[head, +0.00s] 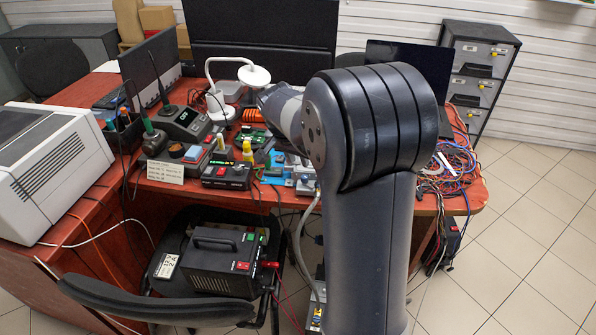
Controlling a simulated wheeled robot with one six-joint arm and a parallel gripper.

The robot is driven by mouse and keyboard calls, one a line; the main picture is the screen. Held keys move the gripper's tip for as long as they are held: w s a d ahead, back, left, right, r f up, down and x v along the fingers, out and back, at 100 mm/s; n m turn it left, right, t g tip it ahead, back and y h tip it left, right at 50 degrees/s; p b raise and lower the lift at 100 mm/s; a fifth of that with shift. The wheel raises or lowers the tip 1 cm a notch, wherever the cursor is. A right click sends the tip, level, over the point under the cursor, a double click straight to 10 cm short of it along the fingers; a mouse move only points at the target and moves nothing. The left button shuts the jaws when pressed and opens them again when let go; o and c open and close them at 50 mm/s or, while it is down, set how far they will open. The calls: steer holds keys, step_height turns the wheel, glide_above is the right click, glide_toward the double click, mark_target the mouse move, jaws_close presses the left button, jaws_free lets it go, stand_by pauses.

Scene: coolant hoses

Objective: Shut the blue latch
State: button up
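I cannot make out a blue latch or any coolant hoses in the head view. A small light-blue patch (274,160) shows on the red desk just left of my arm, but I cannot tell what it is. My dark grey arm rises at centre right and bends away over the desk. Its far part is foreshortened behind the elbow, and my gripper cannot be seen. The desk area behind my arm is hidden.
The red desk (82,187) is crowded with a white printer (50,165), a soldering station (186,122), a white lamp (254,76) and tangled wires (450,167). A chair (150,302) holding a black power unit (222,262) stands in front. Tiled floor (530,230) is clear at right.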

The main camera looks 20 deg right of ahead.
mark_target(304, 177)
steer(key=x, duration=0.9)
steer(key=shift+f, duration=0.3)
jaws_close()
